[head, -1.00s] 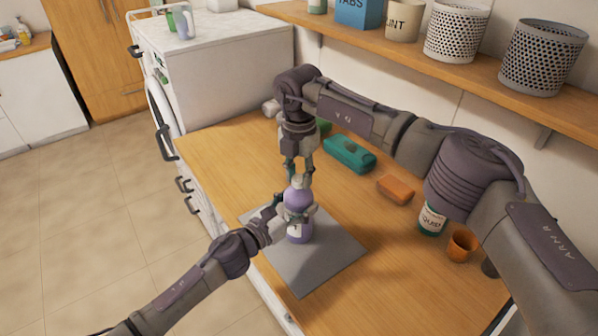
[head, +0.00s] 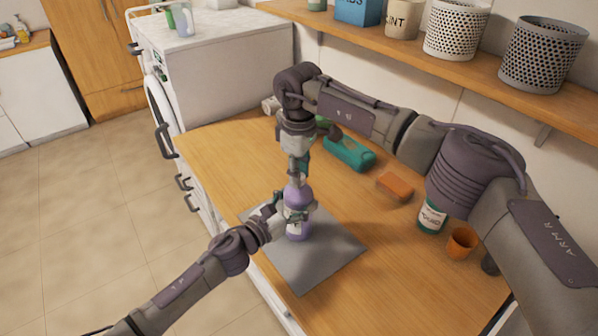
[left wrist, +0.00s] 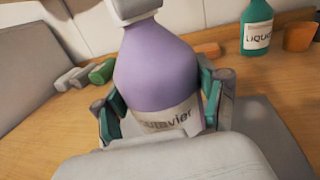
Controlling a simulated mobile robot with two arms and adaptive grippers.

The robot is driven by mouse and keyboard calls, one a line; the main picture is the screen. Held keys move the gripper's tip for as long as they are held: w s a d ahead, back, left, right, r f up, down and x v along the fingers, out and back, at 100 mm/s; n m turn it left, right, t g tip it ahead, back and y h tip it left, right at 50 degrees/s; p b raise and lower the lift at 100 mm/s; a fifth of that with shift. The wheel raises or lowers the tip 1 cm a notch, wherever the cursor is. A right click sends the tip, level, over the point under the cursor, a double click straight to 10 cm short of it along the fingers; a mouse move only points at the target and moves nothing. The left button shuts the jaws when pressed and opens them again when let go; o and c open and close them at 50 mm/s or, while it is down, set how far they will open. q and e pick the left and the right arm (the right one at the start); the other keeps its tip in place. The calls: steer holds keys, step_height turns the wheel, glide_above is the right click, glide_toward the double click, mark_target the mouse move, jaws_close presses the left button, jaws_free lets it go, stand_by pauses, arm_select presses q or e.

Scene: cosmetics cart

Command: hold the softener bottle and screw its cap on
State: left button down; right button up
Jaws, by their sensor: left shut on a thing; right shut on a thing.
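The purple softener bottle (head: 298,195) stands upright over the grey mat (head: 318,262), with a pale label low on its front. My left gripper (head: 298,214) is shut around the bottle's body. In the left wrist view its teal-padded fingers press both sides of the bottle (left wrist: 158,65) near the label. A pale cap (left wrist: 135,8) is at the bottle's top, cut by the upper edge of that view. My right gripper (head: 299,174) points down from above and is shut on the cap, which its fingers mostly hide. I cannot tell how far the cap is seated.
A teal box (head: 349,153), an orange block (head: 395,186), a green labelled bottle (head: 431,218) and an orange cup (head: 461,242) stand right of the mat. A shelf (head: 420,68) with bins runs along the wall. The wooden counter left of my right gripper is clear.

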steer(key=o, duration=0.8)
steer(key=shift+c, duration=0.2)
steer(key=shift+r, duration=2.3)
steer(key=shift+c, duration=0.4)
